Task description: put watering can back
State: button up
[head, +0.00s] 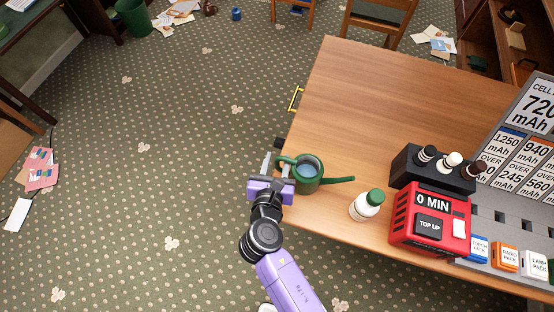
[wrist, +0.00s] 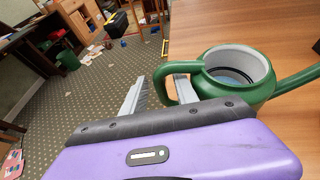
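The green watering can (head: 299,183) stands upright on the wooden table (head: 385,100) near its left edge, its spout pointing right. Its open top shows a grey inside. In the wrist view the can (wrist: 262,88) is at the right, with its looped handle (wrist: 160,88) toward me. My gripper (head: 272,162) is at the table's left edge, beside the handle. In the wrist view my gripper (wrist: 160,82) is open, one finger left of the handle and the other seen through its loop. A gap shows between the left finger and the handle.
The table's far part is clear. Papers (head: 40,168) lie on the carpet.

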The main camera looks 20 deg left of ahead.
jog(key=shift+r, duration=0.15)
jog(key=shift+s+r, duration=0.1)
jog(key=shift+s, duration=0.1)
jog(key=v, duration=1.1)
jog(key=shift+s, duration=0.3)
jog(key=s+d+f+m+g+y, duration=0.1)
jog(key=s+d+m, duration=0.4)
jog(key=d+m, duration=0.3)
jog(key=s+d+f+m+g, duration=0.1)
jog(key=s+d+f+m, duration=0.1)
jog(key=s+d+m, duration=0.45)
jog(key=s+d+r+m+t+h, duration=0.1)
jog(key=s+d+r+m+t, duration=0.1)
jog(key=d+r+m, duration=0.5)
jog(key=s+d+r+m+t+h, duration=0.1)
jog(key=s+d+r+m, duration=0.4)
jog(key=r+m, duration=0.5)
jog(key=d+m, duration=0.2)
jog(key=m, duration=0.4)
jog(key=shift+s+d+t+h, duration=0.15)
jog(key=shift+s+t+h, duration=0.1)
jog(key=shift+t+h, duration=0.15)
